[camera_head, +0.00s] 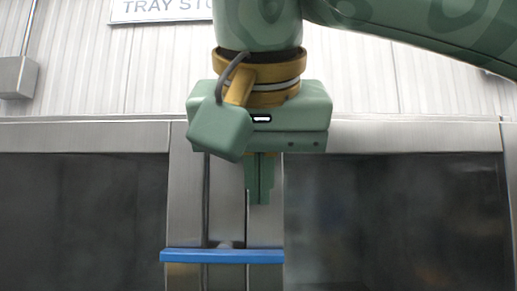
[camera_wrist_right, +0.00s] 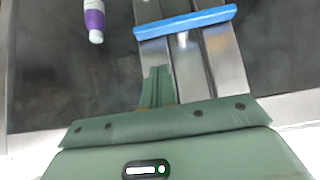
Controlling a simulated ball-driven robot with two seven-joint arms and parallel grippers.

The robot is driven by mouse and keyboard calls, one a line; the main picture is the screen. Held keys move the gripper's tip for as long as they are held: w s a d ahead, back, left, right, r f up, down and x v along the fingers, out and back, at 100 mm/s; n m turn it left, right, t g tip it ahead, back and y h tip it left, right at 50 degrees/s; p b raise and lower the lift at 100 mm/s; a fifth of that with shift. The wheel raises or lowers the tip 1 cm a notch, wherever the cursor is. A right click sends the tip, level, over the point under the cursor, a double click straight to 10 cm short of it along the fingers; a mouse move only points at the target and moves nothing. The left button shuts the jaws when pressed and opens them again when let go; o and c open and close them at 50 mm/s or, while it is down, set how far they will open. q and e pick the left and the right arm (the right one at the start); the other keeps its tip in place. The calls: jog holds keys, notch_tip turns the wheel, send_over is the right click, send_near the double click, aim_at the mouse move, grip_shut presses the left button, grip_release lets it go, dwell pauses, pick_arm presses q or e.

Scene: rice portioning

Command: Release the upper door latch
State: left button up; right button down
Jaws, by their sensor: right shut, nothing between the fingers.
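A blue bar (camera_head: 222,256), which looks like the latch, lies level across the metal posts between two dark door panels. It also shows in the wrist view (camera_wrist_right: 185,20), with a small rounded metal piece (camera_wrist_right: 183,40) beside it at mid-length. My right gripper (camera_head: 260,202) points down in front of the right post, above the bar in the head view. Its fingers (camera_wrist_right: 161,68) are closed together and empty, with a visible gap between their tips and the bar. The exact depth between them is unclear. My left gripper is not in view.
Dark panels flank the posts on the left (camera_head: 80,220) and right (camera_head: 395,220), under a metal top rail (camera_head: 80,136). A sign (camera_head: 160,9) and a grey box (camera_head: 17,77) are on the wall. A purple-and-white object (camera_wrist_right: 95,18) shows in the wrist view.

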aim_at(258, 249)
jog(key=f, duration=0.2)
jog(key=w+f, duration=0.1)
jog(key=f, duration=0.1)
jog(key=shift+w, duration=0.1)
jog(key=shift+f, duration=0.5)
